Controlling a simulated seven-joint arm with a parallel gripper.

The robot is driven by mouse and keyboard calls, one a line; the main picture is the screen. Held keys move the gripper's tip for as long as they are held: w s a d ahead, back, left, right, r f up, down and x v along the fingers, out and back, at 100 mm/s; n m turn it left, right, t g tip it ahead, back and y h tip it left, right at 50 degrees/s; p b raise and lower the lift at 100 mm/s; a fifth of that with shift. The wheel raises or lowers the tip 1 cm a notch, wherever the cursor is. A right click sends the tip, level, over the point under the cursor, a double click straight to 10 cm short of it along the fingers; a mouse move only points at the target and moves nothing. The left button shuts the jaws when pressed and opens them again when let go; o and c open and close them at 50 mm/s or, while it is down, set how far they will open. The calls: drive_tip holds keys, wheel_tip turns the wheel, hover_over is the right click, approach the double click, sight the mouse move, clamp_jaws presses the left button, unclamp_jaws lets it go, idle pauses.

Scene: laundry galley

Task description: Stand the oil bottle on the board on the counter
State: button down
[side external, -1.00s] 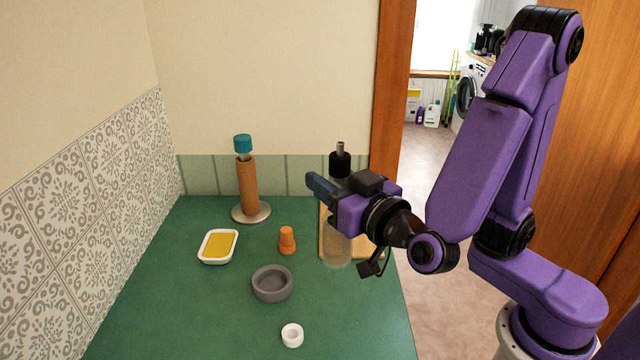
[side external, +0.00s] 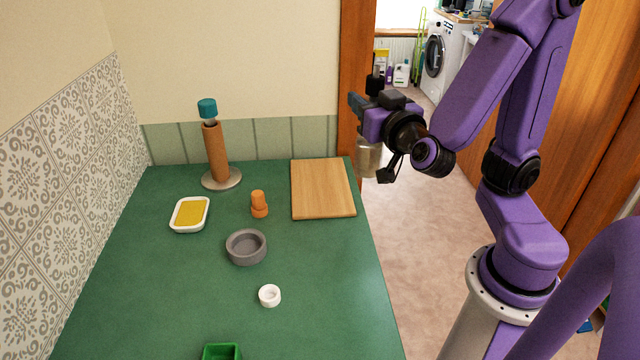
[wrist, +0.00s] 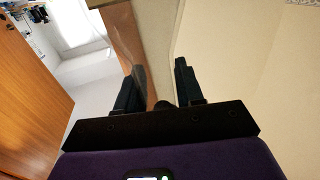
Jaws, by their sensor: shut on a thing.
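The oil bottle (side external: 368,158), clear glass with a dark cap and spout, is held about upright in my gripper (side external: 358,106). In the side view it appears to the right of the board, past the counter's right edge; its exact height and depth are hard to judge. The middle of the bottle is hidden behind my gripper. The wooden board (side external: 322,188) lies flat and bare at the back right of the green counter (side external: 310,270). In the wrist view my gripper's two fingers (wrist: 158,88) show, with a dark part low between them that I cannot make out.
An orange shaker-like piece (side external: 259,204) stands left of the board. A grey bowl (side external: 246,260), a white ring (side external: 269,296), a white dish with a yellow filling (side external: 189,214), a roll holder (side external: 217,152) and a green container (side external: 222,352) are on the counter. A wooden post (side external: 358,60) stands behind.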

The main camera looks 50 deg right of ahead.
drive_tip(key=shift+s+d, duration=0.1)
drive_tip(key=shift+d, duration=0.35)
drive_tip(key=w+d+f, duration=0.1)
drive_tip(key=w+f, duration=1.2)
drive_tip(key=shift+w+d, duration=0.15)
drive_tip(key=shift+w, duration=0.25)
drive_tip(key=shift+f, duration=0.1)
idle(0.3)
drive_tip(key=c, duration=0.7)
unclamp_jaws()
